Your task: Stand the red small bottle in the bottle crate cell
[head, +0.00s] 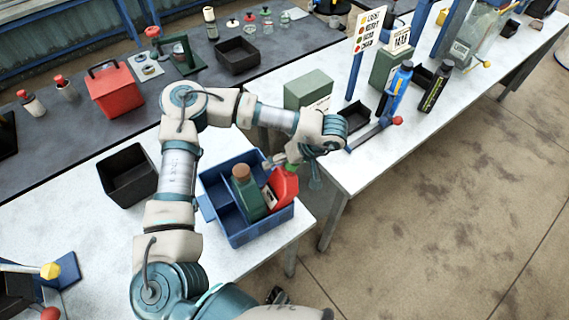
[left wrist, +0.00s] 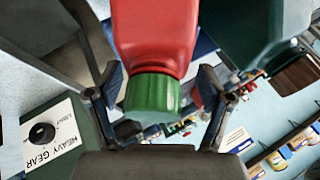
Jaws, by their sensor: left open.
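The red small bottle (head: 284,187), with a green cap, is at the right side of the blue bottle crate (head: 246,236). It looks slightly tilted in the head view, and its base is hidden by the crate wall. A green bottle (head: 247,193) with a brown cap stands beside it. My left gripper (head: 291,164) is at the red bottle's cap. In the left wrist view the gripper (left wrist: 160,92) is open, with a finger on each side of the green cap (left wrist: 152,97) and gaps showing. The red body (left wrist: 155,35) lies beyond the cap. My right gripper is not in view.
A black bin (head: 128,176) stands left of the crate on the white table. A green box (head: 308,90) and another black bin (head: 357,115) are on the table beyond. A gap separates the two white tables right of the crate. A red toolbox (head: 115,92) sits further back.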

